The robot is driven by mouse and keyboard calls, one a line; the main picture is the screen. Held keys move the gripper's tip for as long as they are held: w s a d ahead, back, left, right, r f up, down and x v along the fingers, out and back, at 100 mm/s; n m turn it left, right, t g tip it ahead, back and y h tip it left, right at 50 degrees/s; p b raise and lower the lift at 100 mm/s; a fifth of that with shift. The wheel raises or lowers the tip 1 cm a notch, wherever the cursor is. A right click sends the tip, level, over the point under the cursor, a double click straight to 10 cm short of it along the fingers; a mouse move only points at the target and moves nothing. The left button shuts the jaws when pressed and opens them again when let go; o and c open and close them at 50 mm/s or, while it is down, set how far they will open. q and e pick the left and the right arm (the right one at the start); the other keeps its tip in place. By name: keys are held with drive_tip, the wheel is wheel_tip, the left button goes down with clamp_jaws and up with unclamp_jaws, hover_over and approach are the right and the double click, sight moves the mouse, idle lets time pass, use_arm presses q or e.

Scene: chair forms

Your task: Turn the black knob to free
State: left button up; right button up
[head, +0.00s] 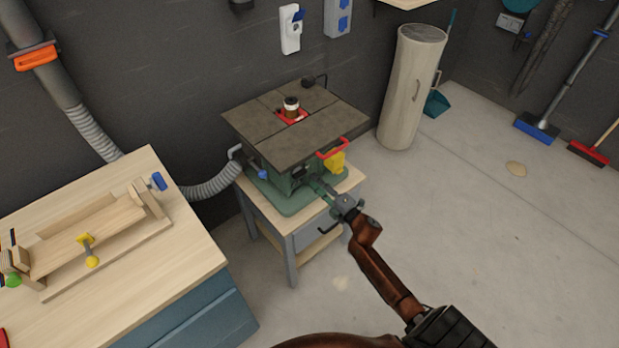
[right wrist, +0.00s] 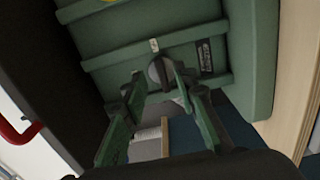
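The black knob (right wrist: 157,72) is a dark grey round piece on the green ribbed body (right wrist: 190,25) of the machine in the right wrist view. My right gripper (right wrist: 160,80) points at it, with one finger on each side of the knob. The fingers are apart, and I cannot tell whether they touch it. In the head view my right gripper (head: 324,190) is at the front of the green-bodied machine (head: 300,150), under its dark tabletop. The knob cannot be made out clearly there. My left gripper is not in view.
A red handle (head: 333,147) and a yellow part (head: 335,162) sit just above my right gripper. The machine stands on a wooden stand (head: 268,227). A workbench (head: 190,235) is at the left. The floor (head: 470,220) to the right is mostly clear.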

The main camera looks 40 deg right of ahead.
drive_tip(key=s, duration=0.7)
drive_tip(key=shift+d, duration=0.25)
